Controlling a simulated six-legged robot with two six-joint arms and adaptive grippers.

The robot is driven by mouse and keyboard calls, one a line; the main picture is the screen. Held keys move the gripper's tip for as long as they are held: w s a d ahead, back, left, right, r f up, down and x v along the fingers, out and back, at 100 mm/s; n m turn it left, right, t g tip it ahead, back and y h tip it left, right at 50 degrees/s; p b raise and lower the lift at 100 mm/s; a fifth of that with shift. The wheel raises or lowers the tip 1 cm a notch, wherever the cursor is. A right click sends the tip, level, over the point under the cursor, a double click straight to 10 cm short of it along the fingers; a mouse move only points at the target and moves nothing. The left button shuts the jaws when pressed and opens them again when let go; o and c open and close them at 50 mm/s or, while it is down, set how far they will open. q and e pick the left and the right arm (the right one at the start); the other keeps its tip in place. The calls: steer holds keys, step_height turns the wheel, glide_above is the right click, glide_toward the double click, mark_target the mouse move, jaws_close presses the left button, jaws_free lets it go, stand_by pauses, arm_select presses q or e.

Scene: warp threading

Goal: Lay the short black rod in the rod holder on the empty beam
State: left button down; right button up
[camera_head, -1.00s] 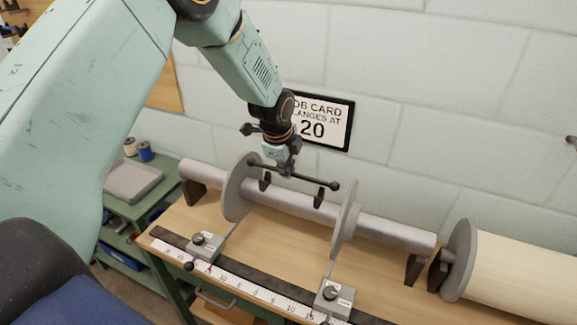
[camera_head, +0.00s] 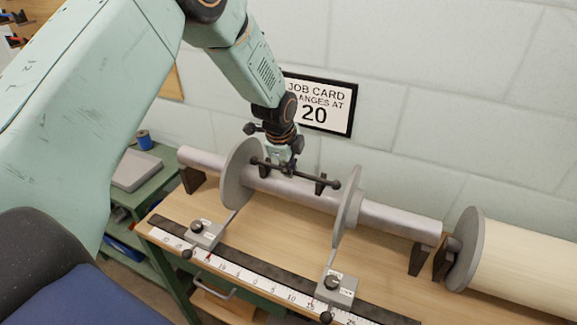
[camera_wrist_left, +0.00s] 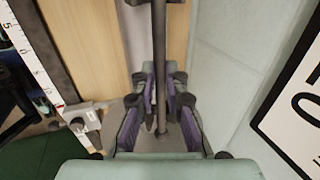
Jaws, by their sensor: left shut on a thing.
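The short black rod (camera_head: 309,176), with a ball at each end, is held nearly level over the empty beam (camera_head: 397,221), between its two grey flanges. My left gripper (camera_head: 287,166) is shut on the rod near its middle. In the left wrist view the rod (camera_wrist_left: 159,45) runs between the fingers (camera_wrist_left: 160,100). The rod holder (camera_head: 321,183) shows as two dark uprights on the beam. The rod crosses in front of them, overlapping their upper parts; whether it touches them I cannot tell. My right gripper is out of view.
The left flange (camera_head: 236,174) and right flange (camera_head: 346,206) stand close to the rod's ends. A scale rail (camera_head: 257,283) with two grey clamps runs along the front. A cream-wound beam (camera_head: 525,262) is at right. A job card (camera_head: 318,104) hangs behind.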

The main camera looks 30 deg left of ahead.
arm_select(q)
steer(key=shift+s+d, duration=0.1)
steer(key=shift+d, duration=0.05)
steer(key=shift+s+a+f, duration=0.1)
steer(key=shift+a+f, duration=0.15)
steer(key=shift+a, duration=0.15)
steer(key=shift+d+f, duration=0.15)
steer(key=shift+f, duration=0.05)
steer(key=shift+d+b, duration=0.2)
steer(key=shift+b, duration=0.1)
steer(key=shift+a, duration=0.2)
steer(key=c, duration=1.8)
jaws_free()
steer(key=shift+a, duration=0.1)
steer(key=o, duration=0.5)
steer(key=shift+f, duration=0.1)
steer(key=shift+d, duration=0.2)
steer(key=shift+a, duration=0.1)
